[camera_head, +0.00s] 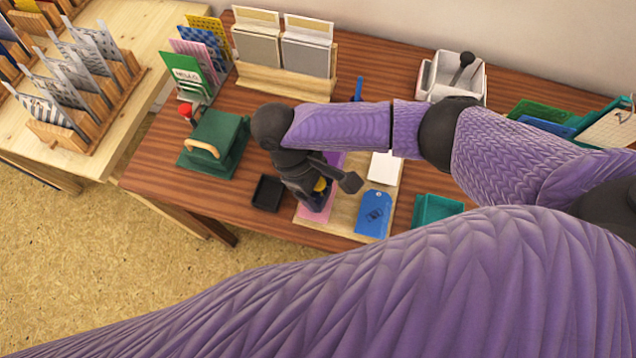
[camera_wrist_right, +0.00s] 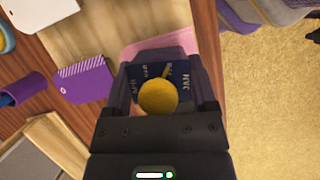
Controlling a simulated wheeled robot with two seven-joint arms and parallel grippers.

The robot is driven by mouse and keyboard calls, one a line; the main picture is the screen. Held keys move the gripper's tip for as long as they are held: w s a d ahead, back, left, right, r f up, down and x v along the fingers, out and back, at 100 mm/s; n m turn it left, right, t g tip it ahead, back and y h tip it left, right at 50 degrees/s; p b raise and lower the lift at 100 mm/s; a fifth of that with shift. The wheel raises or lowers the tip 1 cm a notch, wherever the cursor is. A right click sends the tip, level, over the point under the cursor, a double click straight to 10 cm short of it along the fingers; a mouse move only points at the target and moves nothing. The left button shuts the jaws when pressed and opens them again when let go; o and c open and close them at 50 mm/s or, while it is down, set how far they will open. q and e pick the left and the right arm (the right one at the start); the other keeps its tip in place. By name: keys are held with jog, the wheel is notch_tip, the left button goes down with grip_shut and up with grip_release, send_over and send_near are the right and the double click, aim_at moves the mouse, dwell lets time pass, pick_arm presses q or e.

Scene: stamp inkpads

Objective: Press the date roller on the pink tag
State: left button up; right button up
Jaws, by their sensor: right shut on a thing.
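My right gripper (camera_head: 318,192) is shut on the date roller (camera_wrist_right: 158,94), a dark blue block with white lettering and a round yellow knob. In the right wrist view the pink tag (camera_wrist_right: 176,44) shows just beyond the roller. The roller is over the tag; I cannot tell whether they touch. My left gripper is not in view.
The board (camera_head: 348,212) also bears a blue tag (camera_head: 374,213), a white tag (camera_head: 384,168) and a purple tag (camera_wrist_right: 84,80). A black tray (camera_head: 267,193) is close on the left, beside a green press (camera_head: 215,142). A teal tray (camera_head: 436,209) is on the right.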

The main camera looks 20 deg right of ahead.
jog(key=shift+s+f, duration=0.1)
jog(key=shift+f, duration=0.1)
dwell(1.4)
jog(key=shift+r+p, duration=0.1)
jog(key=shift+p, duration=0.25)
notch_tip(320, 180, up, 7)
jog(key=p, duration=0.8)
jog(key=shift+r, duration=0.15)
jog(key=shift+f, duration=0.2)
